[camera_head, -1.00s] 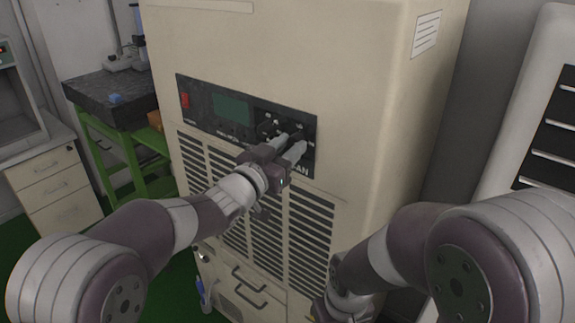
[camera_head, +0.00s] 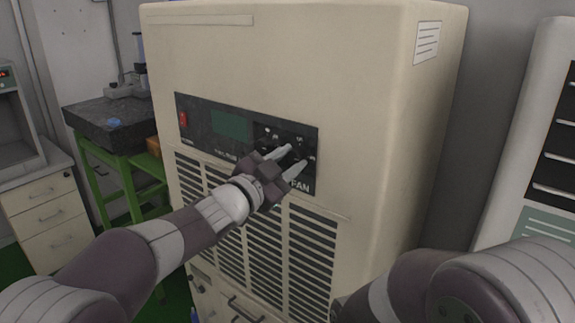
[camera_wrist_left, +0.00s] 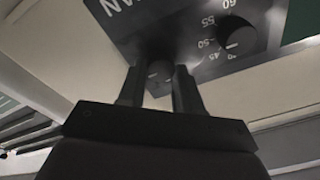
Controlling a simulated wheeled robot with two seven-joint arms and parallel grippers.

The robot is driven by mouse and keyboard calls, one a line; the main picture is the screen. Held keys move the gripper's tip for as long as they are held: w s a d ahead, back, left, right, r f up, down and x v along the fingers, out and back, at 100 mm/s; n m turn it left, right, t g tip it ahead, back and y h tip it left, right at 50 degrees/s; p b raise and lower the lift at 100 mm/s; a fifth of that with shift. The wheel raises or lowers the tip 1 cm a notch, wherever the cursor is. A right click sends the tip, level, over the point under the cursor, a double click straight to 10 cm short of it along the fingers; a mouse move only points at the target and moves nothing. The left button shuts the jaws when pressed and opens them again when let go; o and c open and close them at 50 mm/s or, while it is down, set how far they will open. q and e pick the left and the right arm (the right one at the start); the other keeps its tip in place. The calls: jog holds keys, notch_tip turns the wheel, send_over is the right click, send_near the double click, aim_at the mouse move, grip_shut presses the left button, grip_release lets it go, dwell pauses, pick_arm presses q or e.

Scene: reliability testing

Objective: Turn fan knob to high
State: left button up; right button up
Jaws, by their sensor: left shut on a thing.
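The beige cabinet carries a black control panel (camera_head: 211,122) with a green display, a red switch and the label FAN at its lower right. My left gripper (camera_head: 297,157) is at the right part of this panel. In the left wrist view its two dark fingers are shut on the round black fan knob (camera_wrist_left: 160,72), one on each side. In the head view the fingers mostly hide this knob, and its pointer setting cannot be read. A second black knob (camera_wrist_left: 237,34), with a scale from 45 to 60, is beside it. My right gripper is out of view.
The cabinet's vent slats (camera_head: 312,245) lie below the panel. A dark-topped table with green legs (camera_head: 110,135) and a drawer unit (camera_head: 42,205) stand at the left. A white unit with dark slots (camera_head: 545,150) stands at the right.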

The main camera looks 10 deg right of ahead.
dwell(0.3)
pick_arm(q)
jog(key=o, duration=1)
jog(key=shift+w+d, duration=0.1)
jog(key=shift+o, duration=0.2)
jog(key=b+v, duration=0.3)
jog(key=v, duration=0.9)
jog(key=shift+s+a, duration=0.25)
jog(key=shift+a, duration=0.05)
jog(key=shift+f, duration=0.1)
